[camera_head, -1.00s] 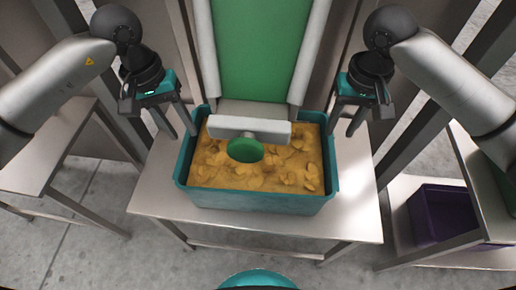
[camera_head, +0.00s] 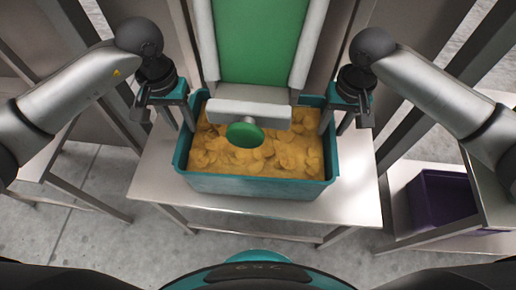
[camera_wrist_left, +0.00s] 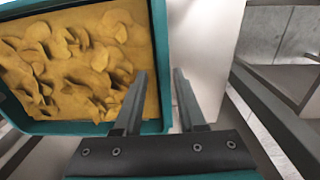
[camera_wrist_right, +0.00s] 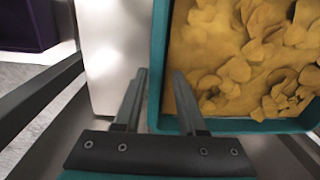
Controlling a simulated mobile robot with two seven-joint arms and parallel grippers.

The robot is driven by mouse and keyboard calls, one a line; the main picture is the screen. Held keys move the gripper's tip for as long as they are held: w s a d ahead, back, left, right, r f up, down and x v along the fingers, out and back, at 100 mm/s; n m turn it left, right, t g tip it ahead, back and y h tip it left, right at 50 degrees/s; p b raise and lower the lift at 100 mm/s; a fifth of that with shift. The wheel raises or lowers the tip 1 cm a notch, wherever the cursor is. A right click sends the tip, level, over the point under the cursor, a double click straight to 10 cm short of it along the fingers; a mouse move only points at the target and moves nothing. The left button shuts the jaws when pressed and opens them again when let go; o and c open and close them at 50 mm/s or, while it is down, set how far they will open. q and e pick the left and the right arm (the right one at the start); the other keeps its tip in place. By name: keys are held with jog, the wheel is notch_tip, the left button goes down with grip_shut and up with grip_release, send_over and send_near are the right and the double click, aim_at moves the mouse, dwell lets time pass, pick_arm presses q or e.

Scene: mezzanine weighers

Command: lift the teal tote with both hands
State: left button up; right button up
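The teal tote (camera_head: 262,187) stands on a steel table, full of yellow chip-like pieces (camera_head: 258,155). My left gripper (camera_head: 180,124) is open at the tote's left end. In the left wrist view, the tote's wall (camera_wrist_left: 161,40) runs between the two open fingers (camera_wrist_left: 160,74). My right gripper (camera_head: 335,126) is open at the right end. In the right wrist view, the wall (camera_wrist_right: 159,45) likewise runs between its fingers (camera_wrist_right: 160,74). Each gripper has one finger over the inside and one outside. I cannot tell whether the fingers touch the wall.
A green chute (camera_head: 255,45) with a white end bar (camera_head: 248,112) and green disc (camera_head: 244,134) overhangs the tote's back. Bare steel tabletop (camera_head: 350,200) surrounds the tote. A purple bin (camera_head: 442,200) sits on a low shelf at right.

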aim_at(323, 145)
pick_arm(q)
jog(key=f, duration=0.8)
jog(key=shift+d+f, duration=0.15)
jog(key=shift+d, duration=0.05)
pick_arm(e)
jog(key=f, duration=0.8)
jog(key=shift+a+f, duration=0.1)
jog(key=shift+a, duration=0.1)
pick_arm(q)
jog(key=shift+c, duration=0.2)
pick_arm(e)
jog(key=shift+c, duration=0.2)
